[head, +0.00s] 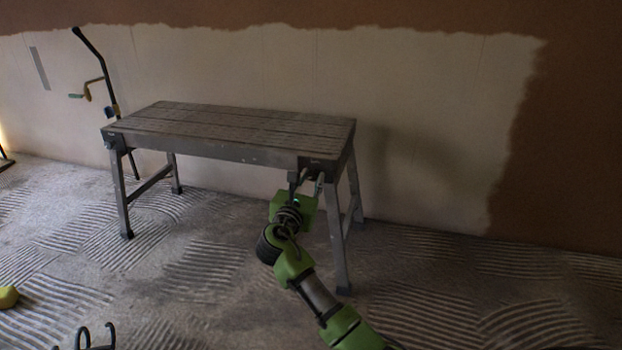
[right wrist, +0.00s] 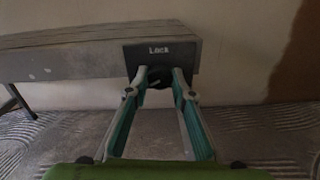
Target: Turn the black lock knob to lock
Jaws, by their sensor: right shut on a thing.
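The black lock knob (right wrist: 154,73) sits on a dark plate (right wrist: 160,52) marked "Lock" at the end corner of the grey work platform (head: 230,151). My right gripper (head: 306,181) reaches up to that corner from below. In the right wrist view my right gripper (right wrist: 155,80) has its two fingers on either side of the knob, shut on it. A small pale mark shows low on the knob; its exact turn is hard to read. In the head view the knob is too small and dark to make out. My left gripper is not in view.
The platform's legs (head: 338,235) stand close beside my right arm. A black pole tool (head: 95,65) leans on the wall at the back left. A yellow object (head: 8,297) and dark curved hooks (head: 84,338) lie at the lower left. The ridged floor at right is clear.

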